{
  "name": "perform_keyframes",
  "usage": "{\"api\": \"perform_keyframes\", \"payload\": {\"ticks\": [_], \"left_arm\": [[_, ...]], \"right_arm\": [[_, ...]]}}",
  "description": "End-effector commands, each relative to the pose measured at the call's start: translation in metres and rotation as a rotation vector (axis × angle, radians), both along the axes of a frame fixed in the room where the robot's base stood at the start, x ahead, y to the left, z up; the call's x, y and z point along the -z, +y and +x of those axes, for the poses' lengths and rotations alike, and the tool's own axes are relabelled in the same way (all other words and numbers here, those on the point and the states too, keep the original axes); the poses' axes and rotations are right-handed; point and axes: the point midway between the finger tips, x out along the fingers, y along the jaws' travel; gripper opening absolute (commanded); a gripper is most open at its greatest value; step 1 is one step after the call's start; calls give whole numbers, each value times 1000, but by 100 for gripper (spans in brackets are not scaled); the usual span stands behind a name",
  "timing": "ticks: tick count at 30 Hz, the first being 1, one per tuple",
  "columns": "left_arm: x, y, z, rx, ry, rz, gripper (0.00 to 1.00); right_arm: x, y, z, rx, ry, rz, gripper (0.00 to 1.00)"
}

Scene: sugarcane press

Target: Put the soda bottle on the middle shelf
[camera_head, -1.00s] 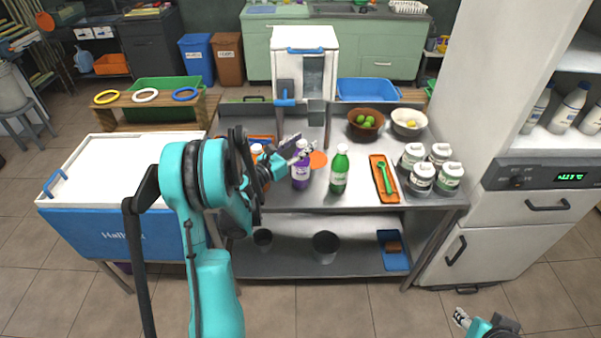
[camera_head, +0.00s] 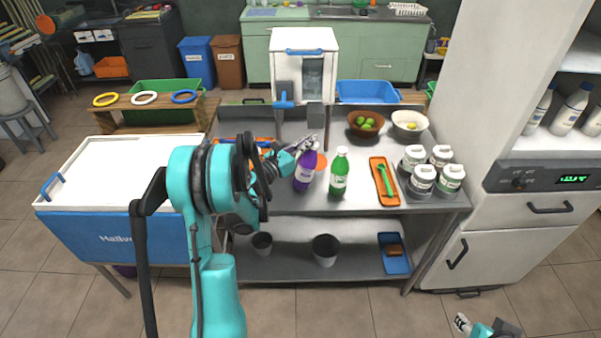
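A green bottle with a white cap (camera_head: 339,175) stands upright on the metal table. A purple bottle (camera_head: 304,172) stands to its left and leans slightly; I cannot tell which one is the soda bottle. My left gripper (camera_head: 303,147) is at the upper left of the purple bottle, close to its neck. Whether its fingers grip the bottle is unclear. My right gripper (camera_head: 462,323) is low at the bottom right, away from the table. A shelf (camera_head: 545,145) in the tall white cabinet at right holds several white bottles.
Several white jars (camera_head: 422,181), an orange tray (camera_head: 384,181) with a green spoon, and two bowls (camera_head: 366,123) occupy the table's right side. A lower shelf (camera_head: 290,262) holds two dark cups and a blue tray (camera_head: 394,254). A white-topped blue chest (camera_head: 120,235) stands at left.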

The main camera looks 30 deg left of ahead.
Motion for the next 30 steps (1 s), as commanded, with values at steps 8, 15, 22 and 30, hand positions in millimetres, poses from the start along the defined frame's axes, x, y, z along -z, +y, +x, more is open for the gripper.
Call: {"api": "perform_keyframes", "payload": {"ticks": [8, 15, 22, 30], "left_arm": [[30, 1, 0, -8, 67, 103, 0], [10, 1, 0, -8, 67, 103, 0], [-40, 0, -1, -7, 66, 103, 0], [-73, -1, -1, -5, 65, 102, 0]], "right_arm": [[4, 0, 0, 0, 0, 0, 40], [-6, 0, 0, 0, 0, 0, 40], [-29, 0, 0, 0, 0, 0, 40], [-42, 0, -1, 0, 0, 0, 40]]}}
